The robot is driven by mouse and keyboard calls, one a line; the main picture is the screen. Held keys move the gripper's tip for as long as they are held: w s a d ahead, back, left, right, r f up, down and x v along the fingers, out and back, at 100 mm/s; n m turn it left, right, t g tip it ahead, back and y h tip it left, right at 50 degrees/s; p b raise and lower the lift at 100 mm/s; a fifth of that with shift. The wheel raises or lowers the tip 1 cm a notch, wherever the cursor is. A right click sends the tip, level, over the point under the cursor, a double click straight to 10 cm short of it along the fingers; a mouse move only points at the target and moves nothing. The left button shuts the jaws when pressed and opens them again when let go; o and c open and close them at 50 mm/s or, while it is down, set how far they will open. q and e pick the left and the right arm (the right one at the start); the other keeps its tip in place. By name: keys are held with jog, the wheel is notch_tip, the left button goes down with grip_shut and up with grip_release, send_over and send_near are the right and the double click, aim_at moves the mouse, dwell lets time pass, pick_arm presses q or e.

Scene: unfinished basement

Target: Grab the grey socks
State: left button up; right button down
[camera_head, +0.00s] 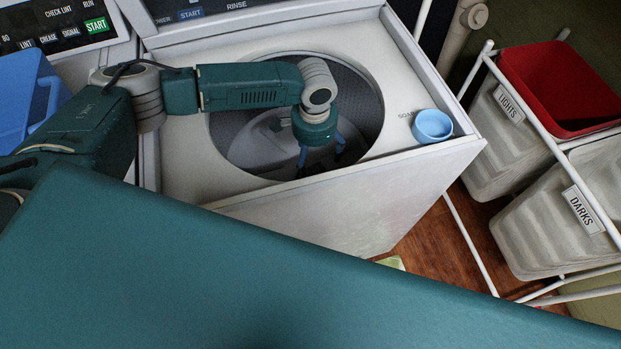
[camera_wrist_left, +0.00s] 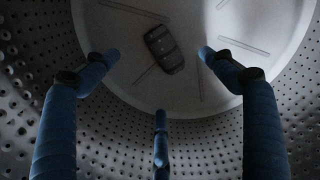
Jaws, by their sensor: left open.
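A small dark grey bundle, which looks like the grey socks (camera_wrist_left: 165,49), lies on the pale floor of the washer drum in the left wrist view. Its details are dim. My left gripper (camera_head: 320,160) reaches down through the round opening of the washing machine (camera_head: 185,140). Its blue fingers are spread and empty in the left wrist view (camera_wrist_left: 160,85), with the bundle beyond and between the tips, apart from them. I cannot make out the bundle clearly in the head view. My right gripper is not in view.
A blue cup (camera_head: 432,126) sits on the washer top's right corner. A blue basket (camera_head: 30,90) stands at the left. A rack at the right holds a red bin (camera_head: 560,80) and pale bins labelled LIGHTS and DARKS (camera_head: 545,235). The perforated drum wall (camera_wrist_left: 215,140) surrounds my fingers.

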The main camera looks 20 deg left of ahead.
aim_at(313, 173)
pick_arm(q)
notch_tip(313, 173, down, 4)
jog(key=shift+s+r, duration=0.1)
jog(key=shift+w+a+f, duration=0.1)
jog(key=shift+f, duration=1.5)
jog(key=shift+w+a+f, duration=0.1)
jog(key=shift+f, duration=1.5)
jog(key=shift+c, duration=0.5)
jog(key=c, duration=1.2)
